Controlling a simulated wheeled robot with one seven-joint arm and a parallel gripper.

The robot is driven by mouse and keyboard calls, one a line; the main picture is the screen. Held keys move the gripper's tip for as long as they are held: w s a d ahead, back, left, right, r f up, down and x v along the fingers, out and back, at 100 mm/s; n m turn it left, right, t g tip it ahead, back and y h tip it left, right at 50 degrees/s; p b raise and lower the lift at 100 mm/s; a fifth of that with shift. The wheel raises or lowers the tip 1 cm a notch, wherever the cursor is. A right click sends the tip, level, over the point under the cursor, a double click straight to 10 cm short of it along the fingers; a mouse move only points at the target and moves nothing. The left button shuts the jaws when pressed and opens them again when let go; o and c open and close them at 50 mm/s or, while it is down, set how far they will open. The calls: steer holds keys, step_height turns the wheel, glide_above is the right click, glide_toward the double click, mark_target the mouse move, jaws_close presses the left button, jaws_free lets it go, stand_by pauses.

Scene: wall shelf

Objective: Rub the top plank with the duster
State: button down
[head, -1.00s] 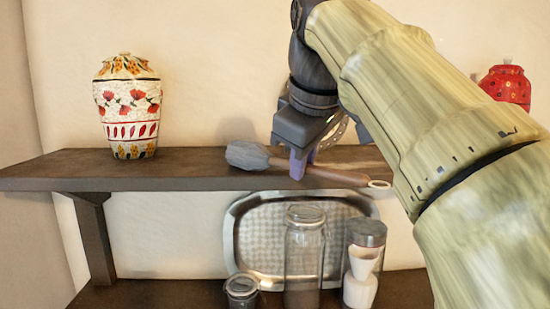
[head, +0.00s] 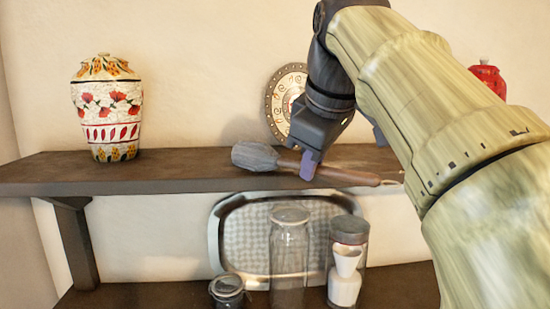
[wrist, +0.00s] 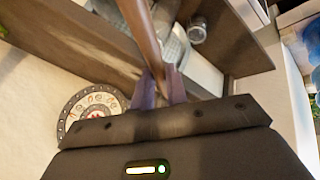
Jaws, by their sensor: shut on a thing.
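The duster (head: 262,157) has a grey head at the left and a brown wooden handle running right. My gripper (head: 309,170) is shut on the handle near the head, its purple fingers pointing down. In the wrist view the handle (wrist: 141,32) runs up from between the purple fingers (wrist: 163,88). The top plank (head: 160,176) is dark brown wood across the wall. The duster's head is at the plank's surface, but I cannot tell whether it touches. The duster head is hidden in the wrist view.
A painted floral jar (head: 108,110) stands on the plank at the left. A decorated plate (head: 283,100) leans on the wall behind my gripper. A red jar (head: 487,77) is at the right. Below are a tray (head: 222,235), a tall glass jar (head: 289,262), a small jar (head: 227,292) and a lidded container (head: 348,230).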

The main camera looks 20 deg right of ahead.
steer(key=shift+s+d+f, duration=0.15)
steer(key=shift+s+d, duration=0.05)
steer(key=shift+d, duration=0.55)
steer(key=shift+d, duration=0.1)
steer(key=d, duration=0.1)
steer(key=s+d+p, duration=0.1)
steer(key=d, duration=0.1)
steer(key=shift+d, duration=0.1)
steer(key=shift+s+d, duration=0.3)
steer(key=shift+d, duration=0.5)
steer(key=shift+s+d, duration=0.3)
steer(key=shift+d, duration=0.6)
